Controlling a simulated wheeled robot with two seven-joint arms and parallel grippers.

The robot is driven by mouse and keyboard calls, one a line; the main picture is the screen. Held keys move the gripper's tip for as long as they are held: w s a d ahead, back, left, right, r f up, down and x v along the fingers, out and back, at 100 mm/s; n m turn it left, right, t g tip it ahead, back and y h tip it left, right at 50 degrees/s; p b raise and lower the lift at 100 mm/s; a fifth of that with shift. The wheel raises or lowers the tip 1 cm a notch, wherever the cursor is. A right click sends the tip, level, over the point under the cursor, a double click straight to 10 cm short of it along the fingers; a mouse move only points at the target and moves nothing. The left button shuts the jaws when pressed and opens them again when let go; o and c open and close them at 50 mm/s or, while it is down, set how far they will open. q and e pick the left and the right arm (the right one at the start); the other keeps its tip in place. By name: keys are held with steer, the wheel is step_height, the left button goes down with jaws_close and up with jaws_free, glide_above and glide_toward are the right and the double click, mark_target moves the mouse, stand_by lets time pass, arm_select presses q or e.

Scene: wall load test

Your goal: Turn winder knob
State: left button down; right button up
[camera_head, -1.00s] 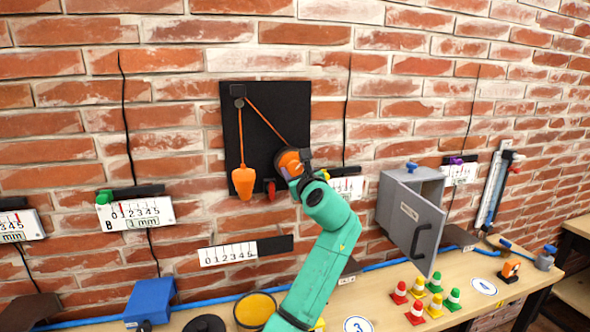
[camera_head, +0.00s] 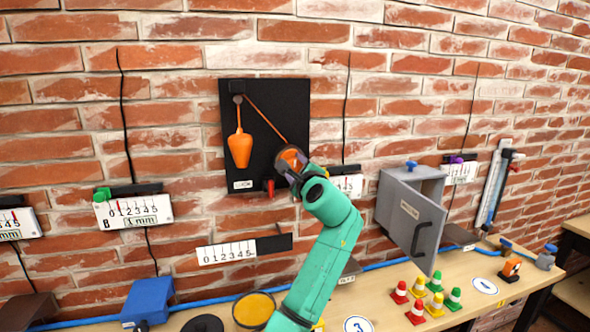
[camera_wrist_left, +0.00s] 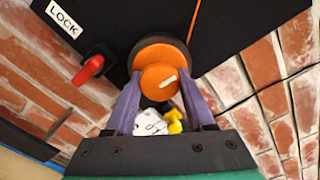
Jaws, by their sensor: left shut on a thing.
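The orange round winder knob (camera_head: 291,157) is at the right side of the black wall panel (camera_head: 262,92). In the wrist view the knob (camera_wrist_left: 158,78) has a white mark on its face. My left gripper (camera_head: 288,168) is shut on the knob, with purple-grey fingers on either side of its rim. An orange cord runs from the winder up to a pulley at the panel's top left. An orange weight (camera_head: 239,150) hangs below this pulley. A red lock lever (camera_head: 269,187) sits below left of the knob, beside a LOCK label (camera_wrist_left: 63,18). My right gripper is not in view.
A grey box (camera_head: 413,212) with an open door stands right of my left arm. Small coloured cones (camera_head: 416,313) stand on the bench. A ruler strip (camera_head: 227,252) and gauges (camera_head: 134,212) are on the wall. A blue block (camera_head: 150,299) sits at left.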

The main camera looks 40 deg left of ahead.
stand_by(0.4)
arm_select(q)
steer(key=shift+c, duration=1.4)
jaws_free()
steer(key=shift+s+d+f, duration=0.1)
steer(key=shift+s+d, duration=0.1)
steer(key=shift+d, duration=0.1)
steer(key=b+v, duration=0.5)
steer(key=v, duration=0.8)
steer(key=shift+s+d+r, duration=0.2)
steer(key=shift+s+d, duration=0.05)
steer(key=shift+d, duration=0.1)
